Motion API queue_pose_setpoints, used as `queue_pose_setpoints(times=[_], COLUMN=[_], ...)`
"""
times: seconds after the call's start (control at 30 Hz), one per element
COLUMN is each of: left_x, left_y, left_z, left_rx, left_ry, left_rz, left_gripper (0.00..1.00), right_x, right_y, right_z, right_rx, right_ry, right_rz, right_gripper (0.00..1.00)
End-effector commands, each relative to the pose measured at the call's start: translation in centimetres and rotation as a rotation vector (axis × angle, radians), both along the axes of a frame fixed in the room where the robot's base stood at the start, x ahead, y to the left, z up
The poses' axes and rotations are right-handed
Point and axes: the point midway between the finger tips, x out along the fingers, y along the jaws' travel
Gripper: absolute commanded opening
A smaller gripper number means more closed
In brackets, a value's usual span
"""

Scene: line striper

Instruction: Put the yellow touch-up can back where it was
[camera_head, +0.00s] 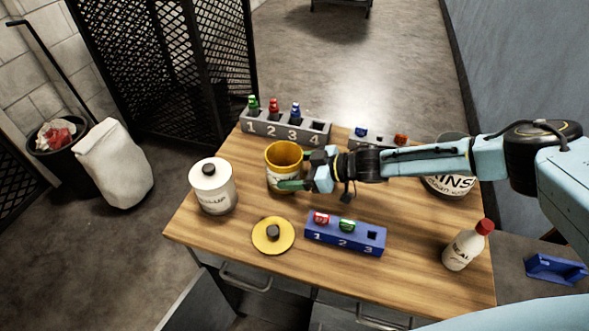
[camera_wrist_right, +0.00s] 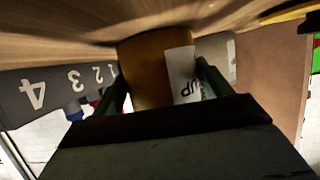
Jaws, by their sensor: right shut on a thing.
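The yellow touch-up can (camera_head: 284,152) stands open-topped in the middle of the wooden table, upright, with a white label. It also shows in the right wrist view (camera_wrist_right: 145,75), its label ending in "UP". My right gripper (camera_head: 296,185) is shut on the can, with its green fingers on either side of it; they also show in the wrist view (camera_wrist_right: 165,88). I cannot tell whether the can touches the table or is slightly above it. A yellow disc with a dark knob (camera_head: 260,236), like a lid, lies in front of the can. My left gripper is not in view.
A white knobbed can (camera_head: 212,199) stands to the left. A grey numbered rack (camera_head: 260,128) with coloured bottles is behind; a blue numbered rack (camera_head: 340,237) is in front. A red-capped bottle (camera_head: 462,250) and a large tin (camera_head: 447,185) stand right. Bare wood lies front left.

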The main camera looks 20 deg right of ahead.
Motion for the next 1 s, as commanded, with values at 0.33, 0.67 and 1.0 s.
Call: queue_pose_setpoints(times=[0.33, 0.67, 1.0], left_x=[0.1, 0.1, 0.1], left_y=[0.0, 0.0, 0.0], left_z=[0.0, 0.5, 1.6], left_rx=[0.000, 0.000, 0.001], left_ry=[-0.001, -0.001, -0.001], left_rz=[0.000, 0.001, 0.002], left_gripper=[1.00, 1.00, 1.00], right_x=[0.0, -1.0, -4.7], right_y=[0.0, -1.6, -7.0], right_z=[0.0, 1.2, 4.0], right_rx=[0.000, -0.001, 0.000], right_ry=[0.000, 0.001, -0.001], right_rz=[0.001, -0.001, -0.002], right_gripper=[0.99, 0.99, 0.99])
